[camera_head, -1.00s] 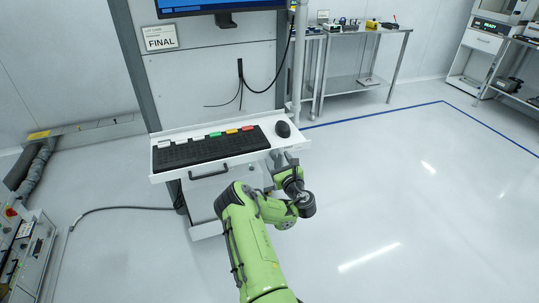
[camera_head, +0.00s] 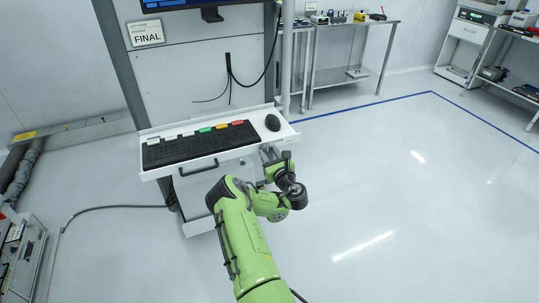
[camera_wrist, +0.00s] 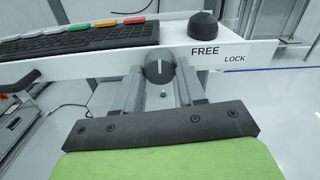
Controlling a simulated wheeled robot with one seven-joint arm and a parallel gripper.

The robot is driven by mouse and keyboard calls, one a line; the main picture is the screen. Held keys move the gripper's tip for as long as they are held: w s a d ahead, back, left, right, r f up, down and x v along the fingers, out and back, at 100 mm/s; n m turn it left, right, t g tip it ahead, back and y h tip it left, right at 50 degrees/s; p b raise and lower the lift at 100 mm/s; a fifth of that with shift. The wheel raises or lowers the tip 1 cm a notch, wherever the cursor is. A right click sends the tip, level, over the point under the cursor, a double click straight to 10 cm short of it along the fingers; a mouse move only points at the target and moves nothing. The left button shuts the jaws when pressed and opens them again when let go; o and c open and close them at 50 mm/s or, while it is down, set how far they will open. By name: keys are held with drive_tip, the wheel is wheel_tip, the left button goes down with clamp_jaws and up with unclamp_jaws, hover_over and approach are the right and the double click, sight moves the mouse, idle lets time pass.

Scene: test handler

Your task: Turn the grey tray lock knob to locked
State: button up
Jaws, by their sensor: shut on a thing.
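The knob's pointer direction is hard to tell. In the head view my gripper (camera_head: 271,154) is at the tray's right front corner, and the knob cannot be made out there.
A dark drawer handle (camera_head: 198,168) is left of my gripper. A steel table (camera_head: 345,48) stands at the back right. The floor at right is clear.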

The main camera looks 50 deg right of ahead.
drive_tip(key=m+p, duration=0.1)
drive_tip(key=m, duration=0.3)
drive_tip(key=shift+m, duration=0.3)
drive_tip(key=m+p, duration=0.2)
drive_tip(key=m, duration=0.2)
drive_tip(key=shift+r+m, duration=0.1)
drive_tip(key=shift+m, duration=0.2)
drive_tip(key=m+p, duration=0.2)
drive_tip(key=m, duration=0.2)
drive_tip(key=shift+m+p, duration=0.7)
drive_tip(key=shift+m, duration=1.3)
drive_tip(key=o, duration=1.1)
